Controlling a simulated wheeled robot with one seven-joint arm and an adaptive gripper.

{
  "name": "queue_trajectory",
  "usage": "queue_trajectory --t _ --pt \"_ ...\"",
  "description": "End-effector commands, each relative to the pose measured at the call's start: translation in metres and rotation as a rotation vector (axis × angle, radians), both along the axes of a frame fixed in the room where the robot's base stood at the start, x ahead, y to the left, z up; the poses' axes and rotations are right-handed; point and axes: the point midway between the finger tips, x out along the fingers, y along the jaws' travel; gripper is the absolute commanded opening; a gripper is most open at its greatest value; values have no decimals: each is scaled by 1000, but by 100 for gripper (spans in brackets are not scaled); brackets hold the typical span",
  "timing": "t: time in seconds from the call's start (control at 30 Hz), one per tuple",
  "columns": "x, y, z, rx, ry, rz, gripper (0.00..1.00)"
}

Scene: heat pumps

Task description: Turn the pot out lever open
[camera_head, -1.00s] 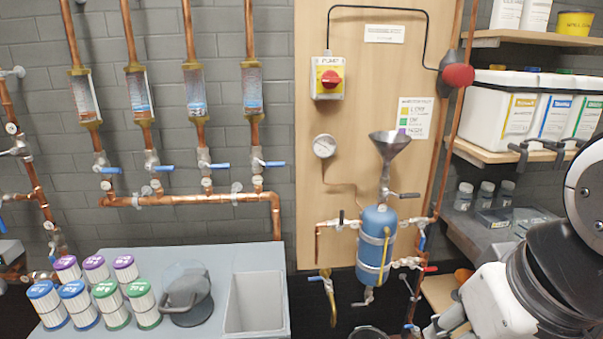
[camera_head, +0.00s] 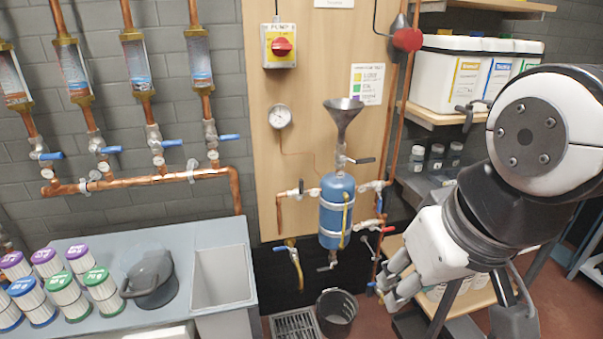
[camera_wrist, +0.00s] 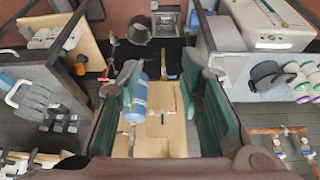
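The blue pot (camera_head: 337,212) hangs on the wooden panel under a metal funnel (camera_head: 343,120). I cannot tell which is the pot out lever. My gripper (camera_head: 393,283) is right of and below the pot, apart from it. In the wrist view my gripper (camera_wrist: 163,85) is open and empty; the pot (camera_wrist: 138,100) shows beyond its fingers.
A black bucket (camera_head: 337,312) and a floor grate (camera_head: 295,325) lie below the pot. A grey counter with a sink (camera_head: 222,275) and filter cartridges stands at left. Shelves (camera_head: 440,113) with white containers are at right, partly behind my arm.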

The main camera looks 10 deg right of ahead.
Motion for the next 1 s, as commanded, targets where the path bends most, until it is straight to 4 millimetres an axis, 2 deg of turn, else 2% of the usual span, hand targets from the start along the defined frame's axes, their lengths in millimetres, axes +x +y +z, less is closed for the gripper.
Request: queue_trajectory --t 0.07,0.17,0.3,0.4,0.6,0.8,1.0 --pt "24 -6 -10 -12 -23 -18 34" --pt "73 -22 -25 -39 -89 -50 34" --pt "158 -54 -52 -91 -217 -93 34" --pt "214 -78 -72 -122 -311 -112 34" --pt "313 -129 -121 -168 -495 -126 34" --pt "389 -179 -180 -182 -682 -124 34" --pt "439 -226 -250 -164 -874 -118 34"
